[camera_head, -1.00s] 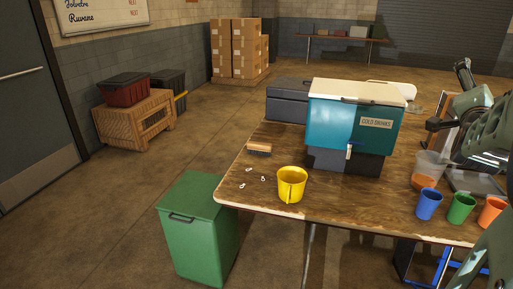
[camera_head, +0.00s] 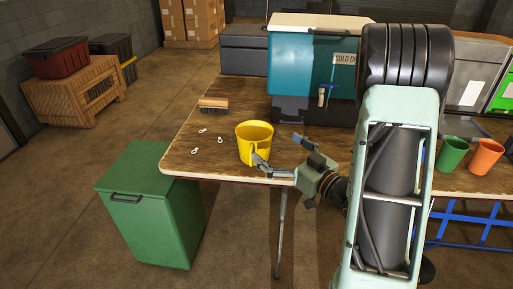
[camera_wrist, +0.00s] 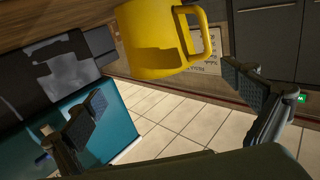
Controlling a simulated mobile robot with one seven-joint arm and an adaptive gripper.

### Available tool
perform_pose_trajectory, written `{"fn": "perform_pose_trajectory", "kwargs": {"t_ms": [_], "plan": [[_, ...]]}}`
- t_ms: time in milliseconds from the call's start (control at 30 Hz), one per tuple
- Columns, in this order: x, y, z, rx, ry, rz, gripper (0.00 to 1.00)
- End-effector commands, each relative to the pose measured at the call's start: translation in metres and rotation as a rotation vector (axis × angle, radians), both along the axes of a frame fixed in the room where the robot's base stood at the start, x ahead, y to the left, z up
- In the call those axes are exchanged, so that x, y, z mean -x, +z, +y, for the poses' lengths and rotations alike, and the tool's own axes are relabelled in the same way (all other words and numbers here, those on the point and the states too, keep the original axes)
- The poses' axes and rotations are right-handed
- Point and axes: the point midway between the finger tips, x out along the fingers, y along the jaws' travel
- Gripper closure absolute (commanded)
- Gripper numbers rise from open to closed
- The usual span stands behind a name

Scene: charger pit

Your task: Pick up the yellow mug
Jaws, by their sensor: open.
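The yellow mug (camera_head: 255,135) stands upright on the wooden table near its front left corner. My gripper (camera_head: 284,154) is open and empty to the right of the mug in the head view. One finger overlaps the mug's lower front there, and I cannot tell whether it touches. In the wrist view the mug (camera_wrist: 150,45) is at the top, tilted in the picture, with its handle to the right. My open fingers (camera_wrist: 167,92) lie below it in that picture, spread wide, with nothing between them.
A teal drinks cooler (camera_head: 297,65) stands behind the mug. A brush (camera_head: 213,105) and several small white bits lie left of it. A green cup (camera_head: 452,152) and an orange cup (camera_head: 486,157) stand at the right. A green bin (camera_head: 150,205) stands on the floor by the table.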

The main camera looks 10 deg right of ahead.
Motion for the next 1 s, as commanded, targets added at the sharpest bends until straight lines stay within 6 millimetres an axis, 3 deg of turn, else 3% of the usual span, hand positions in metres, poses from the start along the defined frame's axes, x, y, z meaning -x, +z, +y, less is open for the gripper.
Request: {"fn": "perform_pose_trajectory", "kwargs": {"t_ms": [133, 367, 700, 1000], "plan": [[-0.022, 0.000, 0.013, 0.001, 0.003, -0.002, 0.00], [-0.039, -0.001, 0.021, 0.000, 0.000, 0.000, 0.00], [-0.077, -0.005, 0.043, 0.000, -0.001, -0.001, 0.00], [-0.080, -0.004, 0.044, 0.000, -0.003, 0.000, 0.02]]}}
